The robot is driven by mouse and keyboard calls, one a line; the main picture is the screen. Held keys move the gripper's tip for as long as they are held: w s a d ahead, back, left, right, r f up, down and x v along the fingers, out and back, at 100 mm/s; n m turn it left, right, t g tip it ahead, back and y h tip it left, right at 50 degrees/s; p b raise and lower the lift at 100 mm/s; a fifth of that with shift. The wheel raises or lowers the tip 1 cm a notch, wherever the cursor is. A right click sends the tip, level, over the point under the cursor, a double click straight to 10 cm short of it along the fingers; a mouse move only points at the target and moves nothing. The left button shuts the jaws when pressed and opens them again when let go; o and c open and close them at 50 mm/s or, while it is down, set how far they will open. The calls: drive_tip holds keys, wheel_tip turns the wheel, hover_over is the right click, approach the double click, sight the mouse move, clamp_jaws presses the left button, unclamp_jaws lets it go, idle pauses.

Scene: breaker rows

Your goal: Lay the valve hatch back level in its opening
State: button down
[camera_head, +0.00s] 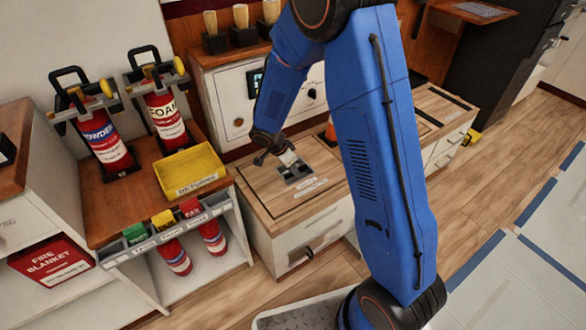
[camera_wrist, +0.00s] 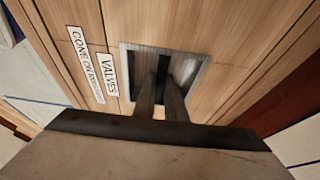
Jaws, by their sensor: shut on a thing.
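The valve hatch (camera_head: 268,186) is a wooden panel with dark seams in the top of the low white cabinet. Its wood also shows in the wrist view (camera_wrist: 225,30), around a square metal recess (camera_wrist: 196,72) with a dark bar inside. White labels lie beside the recess, one reading VALVES (camera_wrist: 109,75). My gripper (camera_head: 290,162) comes down over the recess; its fingers (camera_wrist: 161,95) reach in and are shut on the hatch's pull. The fingers hide part of the pull. The panel looks near level, but I cannot tell whether all its edges sit flush.
A shelf with two extinguishers (camera_head: 105,137) and a yellow tray (camera_head: 190,171) stands left of the cabinet. A white panel with knobs (camera_head: 232,100) rises behind the hatch. Open wooden floor (camera_head: 485,150) lies to the right.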

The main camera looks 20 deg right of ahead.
drive_tip(key=shift+f, duration=0.1)
drive_tip(key=c, duration=1.7)
unclamp_jaws()
drive_tip(key=v, duration=1.7)
drive_tip(key=shift+r, duration=0.25)
